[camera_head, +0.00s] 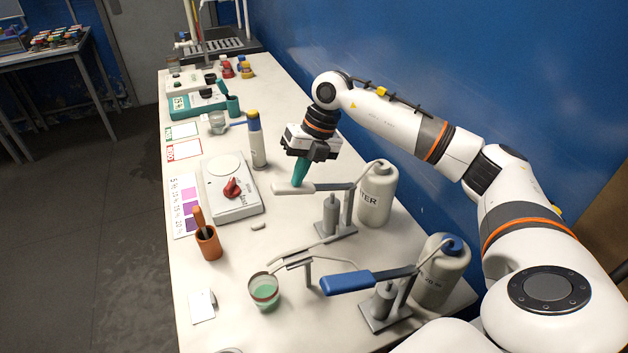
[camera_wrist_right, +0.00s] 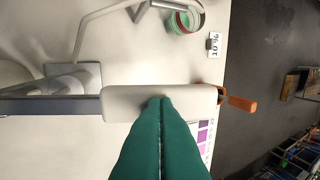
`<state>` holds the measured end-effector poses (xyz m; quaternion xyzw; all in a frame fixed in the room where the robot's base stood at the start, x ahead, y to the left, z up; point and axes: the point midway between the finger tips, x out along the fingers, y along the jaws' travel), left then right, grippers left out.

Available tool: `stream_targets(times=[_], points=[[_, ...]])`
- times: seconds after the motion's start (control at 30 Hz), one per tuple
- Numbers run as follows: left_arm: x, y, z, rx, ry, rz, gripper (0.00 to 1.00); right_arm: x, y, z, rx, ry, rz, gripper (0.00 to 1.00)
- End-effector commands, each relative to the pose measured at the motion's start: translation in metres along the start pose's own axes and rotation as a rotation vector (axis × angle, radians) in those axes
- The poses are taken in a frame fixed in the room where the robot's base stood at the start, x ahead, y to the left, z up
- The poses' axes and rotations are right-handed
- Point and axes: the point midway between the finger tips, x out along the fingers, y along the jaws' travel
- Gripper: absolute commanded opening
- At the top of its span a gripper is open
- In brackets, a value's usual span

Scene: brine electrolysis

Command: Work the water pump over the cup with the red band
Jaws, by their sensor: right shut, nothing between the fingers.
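The water pump (camera_head: 330,215) stands on the white bench beside a pale bottle (camera_head: 376,200) whose visible letters read "TER". Its pale handle (camera_head: 293,188) points left and also shows in the right wrist view (camera_wrist_right: 120,103). My right gripper (camera_head: 299,172) is shut and empty, its teal fingertips at the handle; I cannot tell whether they press on it. A clear cup with a reddish band (camera_head: 264,290) and green contents stands nearer the front. In the right wrist view the cup (camera_wrist_right: 185,18) is at the top. Thin spouts reach toward it. My left gripper is out of view.
A second pump with a blue handle (camera_head: 346,282) and its bottle (camera_head: 442,270) stand at the front right. A balance with a red knob (camera_head: 232,188), a tube with a yellow cap (camera_head: 257,145) and an orange holder (camera_head: 208,242) are to the left. A blue wall bounds the right.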

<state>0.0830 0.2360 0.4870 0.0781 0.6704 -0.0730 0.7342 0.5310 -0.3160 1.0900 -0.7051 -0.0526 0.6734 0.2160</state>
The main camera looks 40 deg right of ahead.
Motion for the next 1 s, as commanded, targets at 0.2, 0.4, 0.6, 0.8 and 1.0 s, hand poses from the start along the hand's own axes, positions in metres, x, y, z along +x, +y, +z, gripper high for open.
stream_targets(times=[0.2,0.4,0.6,0.8,1.0], points=[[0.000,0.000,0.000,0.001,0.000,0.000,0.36,0.001,0.000,0.001,0.000,-0.002,0.000,0.00],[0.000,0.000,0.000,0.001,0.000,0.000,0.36,0.001,0.000,0.001,0.000,-0.002,0.000,0.00],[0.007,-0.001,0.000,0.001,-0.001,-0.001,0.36,0.010,0.003,0.001,0.000,-0.003,0.001,0.00],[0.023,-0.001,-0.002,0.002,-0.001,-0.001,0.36,0.035,0.009,0.001,0.000,-0.004,0.002,0.00],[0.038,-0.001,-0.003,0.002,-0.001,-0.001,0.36,0.058,0.016,0.001,0.001,-0.005,0.003,0.00]])
